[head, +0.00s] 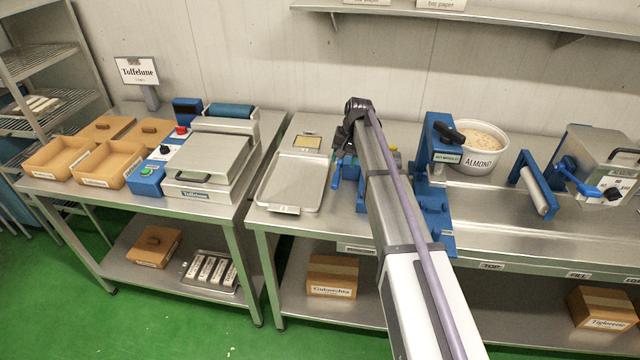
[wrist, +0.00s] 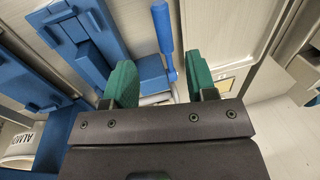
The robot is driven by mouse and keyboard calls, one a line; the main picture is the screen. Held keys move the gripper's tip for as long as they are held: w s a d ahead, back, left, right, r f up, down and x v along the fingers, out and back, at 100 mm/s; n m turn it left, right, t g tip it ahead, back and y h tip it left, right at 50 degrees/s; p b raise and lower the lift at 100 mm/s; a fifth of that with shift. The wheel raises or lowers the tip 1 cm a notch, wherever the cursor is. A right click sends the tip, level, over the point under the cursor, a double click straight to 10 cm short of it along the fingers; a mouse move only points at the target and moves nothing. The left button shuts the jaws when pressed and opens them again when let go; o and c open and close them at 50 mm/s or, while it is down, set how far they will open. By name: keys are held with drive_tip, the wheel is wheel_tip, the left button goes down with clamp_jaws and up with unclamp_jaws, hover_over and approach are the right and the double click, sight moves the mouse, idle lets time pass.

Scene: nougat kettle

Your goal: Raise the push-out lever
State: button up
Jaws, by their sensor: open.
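A blue lever handle, which looks like the push-out lever, shows in the wrist view (wrist: 163,30) and in the head view (head: 336,177), just left of my arm. It belongs to a blue fixture (wrist: 95,50) on the bench. My gripper (wrist: 161,82) is open, with its two green-padded fingers apart and nothing held. In the wrist view the lever's lower end appears between the fingers, seemingly beyond them; I cannot tell if they touch.
Left of the lever is a metal tray (head: 290,184) with a scale (head: 307,142) behind it. To the right stand a blue press (head: 434,180), an almond tub (head: 482,150) and a metal kettle machine (head: 603,160). A wall shelf (head: 480,18) hangs above.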

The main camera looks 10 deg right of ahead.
sight(336, 181)
drive_tip(key=f+b, duration=0.3)
drive_tip(key=a+f+b, duration=0.1)
drive_tip(key=f+b, duration=0.2)
drive_tip(key=f, duration=0.1)
drive_tip(key=a+f+b, duration=0.1)
drive_tip(key=f+b, duration=0.2)
drive_tip(key=shift+w+f+b, duration=0.2)
drive_tip(key=shift+w+b, duration=0.1)
drive_tip(key=shift+r, duration=0.1)
drive_tip(key=shift+a, duration=0.1)
drive_tip(key=shift+c, duration=0.4)
clamp_jaws()
drive_tip(key=shift+r, duration=0.1)
